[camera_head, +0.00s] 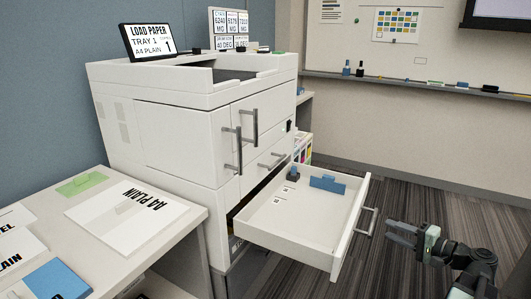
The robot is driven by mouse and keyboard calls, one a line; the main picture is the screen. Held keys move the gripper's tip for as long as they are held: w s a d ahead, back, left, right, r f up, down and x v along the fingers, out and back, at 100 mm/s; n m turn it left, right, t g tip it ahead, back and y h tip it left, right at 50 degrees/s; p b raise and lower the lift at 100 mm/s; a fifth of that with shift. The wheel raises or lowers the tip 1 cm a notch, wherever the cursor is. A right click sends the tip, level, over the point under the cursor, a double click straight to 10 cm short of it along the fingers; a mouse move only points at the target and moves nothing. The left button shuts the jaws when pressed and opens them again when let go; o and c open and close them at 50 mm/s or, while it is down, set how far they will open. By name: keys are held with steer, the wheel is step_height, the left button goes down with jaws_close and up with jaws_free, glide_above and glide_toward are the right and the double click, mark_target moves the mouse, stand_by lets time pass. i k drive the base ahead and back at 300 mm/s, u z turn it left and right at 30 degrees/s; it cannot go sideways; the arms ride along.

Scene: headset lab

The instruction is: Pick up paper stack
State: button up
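A white paper stack (125,215) marked "A4 PLAIN" lies flat on the side table at the left. My gripper (392,231) is at the lower right, beyond the right side of the open drawer and far from the stack. Its two fingers point left with a small gap between them, and nothing shows between them. The white printer (160,125) stands between the table and the back wall. Its paper drawer (346,222) is pulled out and holds no paper, only a blue guide (327,184) and a small blue and dark piece (293,174).
The side table (197,214) also holds a green pad (82,184), a blue pack (57,281) and other labelled paper at its left edge. A "LOAD PAPER" sign (150,40) stands on the printer.

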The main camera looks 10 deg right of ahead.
mark_target(126, 217)
steer(key=k, duration=1)
